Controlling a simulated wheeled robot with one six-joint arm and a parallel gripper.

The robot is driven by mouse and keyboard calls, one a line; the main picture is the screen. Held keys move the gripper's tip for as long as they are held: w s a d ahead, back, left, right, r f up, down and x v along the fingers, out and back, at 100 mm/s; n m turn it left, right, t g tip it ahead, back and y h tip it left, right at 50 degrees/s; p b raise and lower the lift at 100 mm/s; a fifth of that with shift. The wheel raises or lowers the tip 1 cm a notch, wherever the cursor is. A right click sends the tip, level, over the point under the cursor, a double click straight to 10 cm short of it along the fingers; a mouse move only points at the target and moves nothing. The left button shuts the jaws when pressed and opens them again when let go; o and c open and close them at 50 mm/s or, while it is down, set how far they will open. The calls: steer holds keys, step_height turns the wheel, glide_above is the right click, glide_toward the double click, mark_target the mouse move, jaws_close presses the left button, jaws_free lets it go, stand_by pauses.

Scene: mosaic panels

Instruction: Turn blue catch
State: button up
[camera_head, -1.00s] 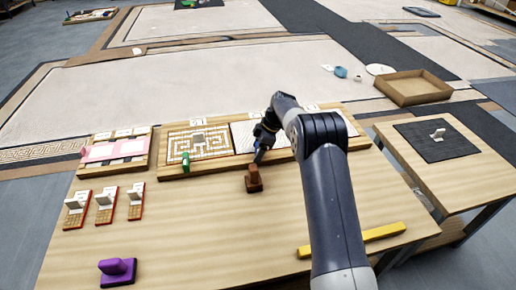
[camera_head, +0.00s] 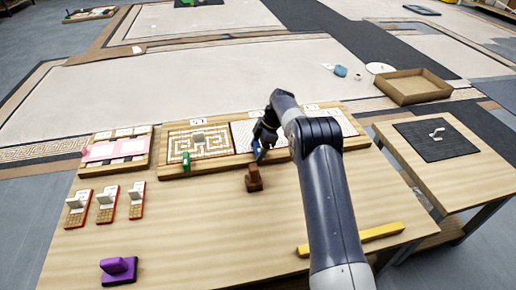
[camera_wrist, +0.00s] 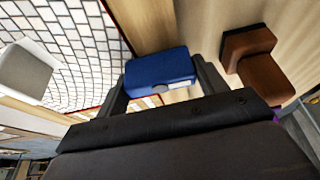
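The blue catch (camera_head: 258,153) sits at the front edge of the wooden frame, by the white tiled panel (camera_head: 243,136). In the wrist view the blue catch (camera_wrist: 160,72) lies between the two fingers of my gripper (camera_wrist: 163,80), one finger against each side. The gripper looks shut on it. In the head view my gripper (camera_head: 262,143) reaches down over the catch and hides part of it and of the panel.
A brown block (camera_head: 254,179) stands on the table close in front of the catch; it shows right of the fingers in the wrist view (camera_wrist: 250,58). A green catch (camera_head: 186,161) is at the maze-patterned panel (camera_head: 205,147). A yellow bar (camera_head: 380,232) lies at the front right.

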steer(key=o, duration=0.4)
steer(key=p+v, duration=0.2)
steer(key=v, duration=0.8)
steer(key=shift+d+r, duration=0.15)
steer(key=shift+r, duration=0.25)
steer(key=b+x, duration=0.2)
steer(key=x, duration=0.9)
steer(key=shift+w+r, duration=0.1)
